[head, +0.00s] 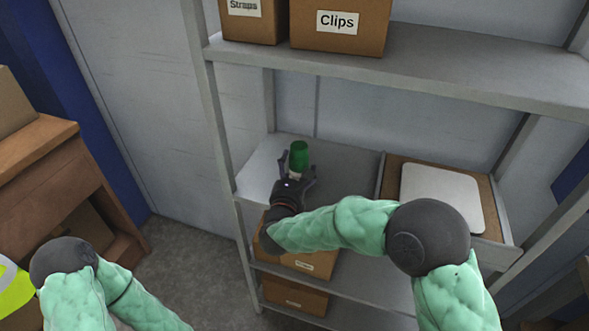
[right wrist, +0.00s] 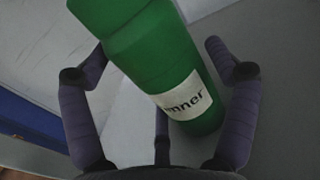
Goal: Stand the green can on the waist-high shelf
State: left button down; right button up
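The green can (head: 299,155) with a white label is at the waist-high shelf (head: 345,170), near its left side. It looks upright in the head view. In the right wrist view the can (right wrist: 165,60) leans across the picture, with part of the label's lettering readable. My right gripper (head: 296,176) is at the can's lower part. Its fingers (right wrist: 155,62) are spread on both sides of the can, with a gap showing on the right side. The can's base is partly hidden by the gripper. My left gripper is out of view.
A tray (head: 494,222) with a pale flat board (head: 440,198) fills the shelf's right side. The upper shelf (head: 430,75) holds a box labelled Clips (head: 345,40) and another box. Cardboard boxes stand on lower shelves. Bare shelf lies right of the can.

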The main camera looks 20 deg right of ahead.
jog(key=shift+r, duration=0.1)
dwell(0.3)
jog(key=shift+r+p, duration=0.15)
jog(key=shift+p, duration=0.25)
jog(key=p+v, duration=0.1)
jog(key=v, duration=1.1)
